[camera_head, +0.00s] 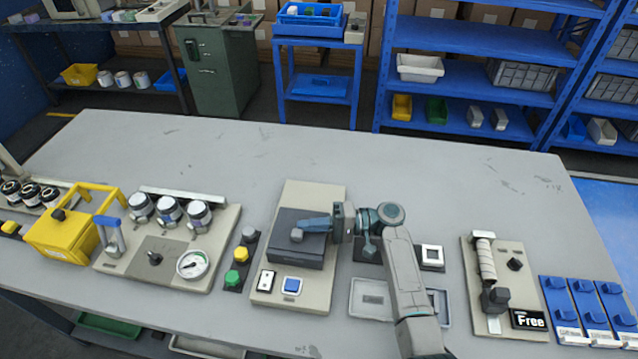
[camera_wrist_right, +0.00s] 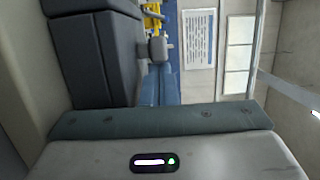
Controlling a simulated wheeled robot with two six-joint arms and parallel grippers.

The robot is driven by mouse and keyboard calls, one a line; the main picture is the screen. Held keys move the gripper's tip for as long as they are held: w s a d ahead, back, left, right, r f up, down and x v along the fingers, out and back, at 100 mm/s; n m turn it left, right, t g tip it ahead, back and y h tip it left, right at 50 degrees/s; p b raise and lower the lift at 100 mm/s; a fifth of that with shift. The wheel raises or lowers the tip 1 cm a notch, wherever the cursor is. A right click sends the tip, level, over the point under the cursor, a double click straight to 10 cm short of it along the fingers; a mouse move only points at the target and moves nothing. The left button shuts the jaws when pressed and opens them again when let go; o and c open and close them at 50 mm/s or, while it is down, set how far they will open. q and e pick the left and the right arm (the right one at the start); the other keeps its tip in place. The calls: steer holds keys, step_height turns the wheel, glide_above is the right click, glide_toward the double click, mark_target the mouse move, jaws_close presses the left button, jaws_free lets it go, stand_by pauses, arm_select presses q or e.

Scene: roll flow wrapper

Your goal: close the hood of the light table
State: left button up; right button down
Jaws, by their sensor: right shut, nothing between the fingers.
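The light table (camera_head: 320,197) is a beige base plate on the grey bench, with a dark grey box-like hood (camera_head: 284,252) on it. The hood looks low over the plate; I cannot tell if it is fully down. A small grey knob (camera_head: 296,236) shows at the hood. My right gripper (camera_head: 308,226) is shut with nothing between its fingers, over the hood's top beside the knob. In the right wrist view, the dark hood (camera_wrist_right: 95,55) fills the upper left beside the blue-grey fingers (camera_wrist_right: 165,82); contact is unclear. My left gripper is out of view.
On the plate's front are a white switch (camera_head: 266,281) and a blue button (camera_head: 291,286). A button strip (camera_head: 240,256) and a gauge panel (camera_head: 190,264) stand left. A grey tray (camera_head: 371,300) lies right. The bench behind is clear.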

steer(key=shift+s+d+f, duration=0.1)
steer(key=shift+d+f, duration=0.1)
steer(key=shift+f, duration=0.05)
steer(key=d+b, duration=0.1)
steer(key=d, duration=0.2)
steer(key=d+b, duration=0.1)
steer(key=d, duration=0.2)
steer(key=d+b, duration=0.2)
steer(key=d, duration=0.2)
steer(key=shift+w, duration=0.35)
steer(key=shift+d+r, duration=0.2)
steer(key=shift+r, duration=0.15)
